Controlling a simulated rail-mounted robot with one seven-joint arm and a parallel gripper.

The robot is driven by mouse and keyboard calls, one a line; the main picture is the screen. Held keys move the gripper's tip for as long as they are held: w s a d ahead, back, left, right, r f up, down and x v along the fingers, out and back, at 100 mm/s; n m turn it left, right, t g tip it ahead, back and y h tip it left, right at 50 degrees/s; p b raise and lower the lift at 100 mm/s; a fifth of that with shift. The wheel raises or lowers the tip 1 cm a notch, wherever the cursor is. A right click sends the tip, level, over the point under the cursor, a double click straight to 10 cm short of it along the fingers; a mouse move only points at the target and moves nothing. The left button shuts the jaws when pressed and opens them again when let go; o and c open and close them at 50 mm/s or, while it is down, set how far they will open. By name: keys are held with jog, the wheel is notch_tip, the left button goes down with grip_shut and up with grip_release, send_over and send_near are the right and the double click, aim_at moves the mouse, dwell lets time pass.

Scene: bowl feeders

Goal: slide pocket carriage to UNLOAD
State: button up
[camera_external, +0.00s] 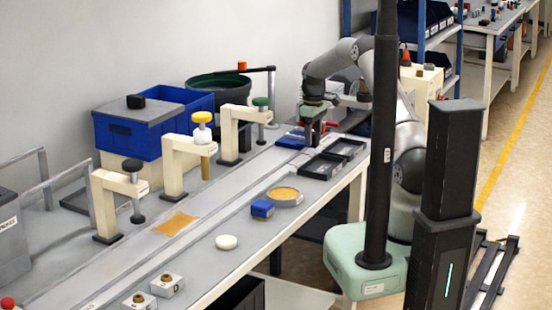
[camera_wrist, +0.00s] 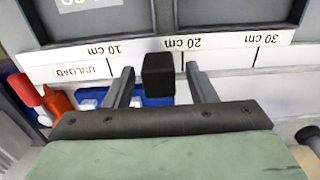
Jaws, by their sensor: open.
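The pocket carriage is not clearly identifiable as a whole. A black upright block (camera_wrist: 158,76), which looks like its handle, stands at a white scale strip (camera_wrist: 225,50) in the wrist view, between the 10 cm and 20 cm marks. The UNLOAD label (camera_wrist: 80,72) is at the strip's left end. My gripper (camera_wrist: 159,88) is open, one finger on each side of the block, with gaps showing on both sides. A blue part (camera_wrist: 152,97) shows behind the fingers. In the external view my gripper (camera_external: 311,124) is low over the bench's far end, and the block is hidden.
A black compartment tray (camera_external: 333,158) lies beside my gripper. A red-and-orange object (camera_wrist: 48,100) is left of the fingers. Cream posts (camera_external: 236,133) with knobs line the rail.

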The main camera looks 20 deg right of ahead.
notch_tip(320, 180, up, 17)
jog(key=shift+r, duration=0.2)
dwell(0.3)
jog(key=s+r+m, duration=0.2)
jog(key=s+r, duration=0.1)
jog(key=s, duration=0.7)
jog(key=s+d+f+m, duration=0.1)
jog(key=s+f+m, duration=0.1)
jog(key=s, duration=0.8)
jog(key=s+d+f+m, duration=0.1)
jog(key=s+f, duration=0.3)
jog(key=s, duration=0.7)
jog(key=s+d+f+m, duration=0.2)
jog(key=s+f+m, duration=0.1)
jog(key=s, duration=0.8)
jog(key=shift+s+f+m, duration=0.25)
jog(key=shift+f+m, duration=0.05)
jog(key=shift+m, duration=0.1)
